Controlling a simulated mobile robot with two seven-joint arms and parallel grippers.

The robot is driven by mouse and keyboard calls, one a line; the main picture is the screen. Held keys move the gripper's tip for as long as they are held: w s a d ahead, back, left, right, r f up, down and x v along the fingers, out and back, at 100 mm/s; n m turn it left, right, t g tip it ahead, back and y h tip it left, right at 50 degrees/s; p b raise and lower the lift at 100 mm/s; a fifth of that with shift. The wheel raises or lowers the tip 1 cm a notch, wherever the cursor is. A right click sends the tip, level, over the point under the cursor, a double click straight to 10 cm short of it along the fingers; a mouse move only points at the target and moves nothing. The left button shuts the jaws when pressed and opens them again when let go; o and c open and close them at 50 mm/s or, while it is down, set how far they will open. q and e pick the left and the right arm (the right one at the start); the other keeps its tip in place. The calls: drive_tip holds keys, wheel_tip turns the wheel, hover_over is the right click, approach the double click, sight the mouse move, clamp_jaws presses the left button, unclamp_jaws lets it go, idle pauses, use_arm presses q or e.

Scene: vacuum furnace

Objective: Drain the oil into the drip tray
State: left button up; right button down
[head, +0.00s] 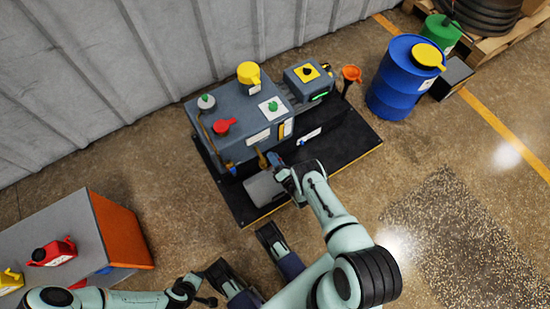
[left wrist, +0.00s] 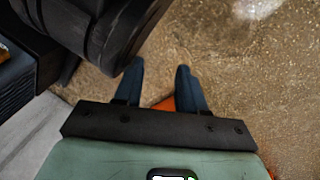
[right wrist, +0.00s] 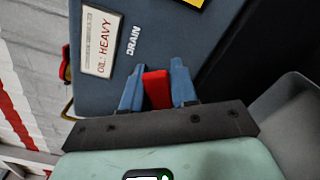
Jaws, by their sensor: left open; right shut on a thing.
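The grey-blue pump unit (head: 240,125) stands on a dark base plate by the wall. In the right wrist view its side (right wrist: 150,75) carries the labels "OIL: HEAVY" and "DRAIN". My right gripper (right wrist: 157,85) is shut on a red drain handle (right wrist: 157,90) just below the "DRAIN" label. In the head view that gripper (head: 275,172) is at the pump's front, and the handle is hidden. The grey drip tray (head: 262,190) lies on the base beside it; its edge shows in the right wrist view (right wrist: 300,115). My left gripper (left wrist: 158,82) is open and empty over the floor.
A blue drum (head: 398,85) with a yellow funnel (head: 428,56) stands right of the pump. An orange funnel (head: 351,74) stands at the base's far corner. The floor at right is clear.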

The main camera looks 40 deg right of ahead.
drive_tip(key=shift+s, duration=0.1)
drive_tip(key=c, duration=1)
unclamp_jaws()
drive_tip(key=shift+o, duration=0.2)
use_arm(q)
drive_tip(key=r+p, duration=0.1)
drive_tip(key=d+r+p, duration=0.1)
drive_tip(key=r, duration=0.1)
drive_tip(key=d+r+p, duration=0.1)
drive_tip(key=r, duration=0.1)
drive_tip(key=shift+w, duration=0.1)
use_arm(e)
drive_tip(key=s+a, duration=0.1)
drive_tip(key=s, duration=1.2)
drive_tip(key=shift+s+a, duration=0.15)
drive_tip(key=shift+a, duration=0.1)
